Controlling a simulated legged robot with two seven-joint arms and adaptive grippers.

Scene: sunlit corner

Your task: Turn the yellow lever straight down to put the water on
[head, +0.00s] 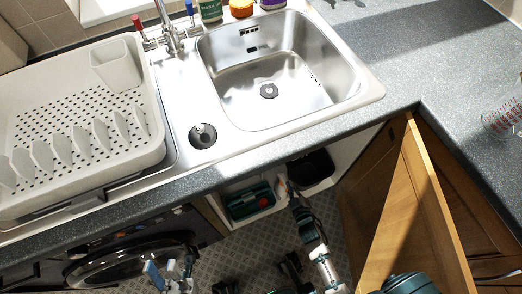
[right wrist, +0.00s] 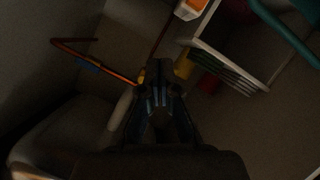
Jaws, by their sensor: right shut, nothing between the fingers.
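My right arm reaches into the open cupboard under the sink, and its gripper (head: 284,189) is partly hidden there in the head view. In the right wrist view my right gripper (right wrist: 157,76) is shut and empty in the dark cupboard. A small yellow-orange patch (right wrist: 142,76) shows at the left of its fingertips. It may be the yellow lever, but its angle and any contact are too dark to tell. A copper pipe (right wrist: 110,73) runs to the left of the fingers. My left gripper (head: 172,270) is low in the head view, away from the cupboard; its finger opening is unclear.
A green caddy (head: 249,201) and a black tub (head: 312,170) stand in the cupboard. A wooden door (head: 405,205) hangs open on the right. The sink (head: 270,70) and worktop (head: 450,70) are above. A washing machine (head: 130,262) is at the left.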

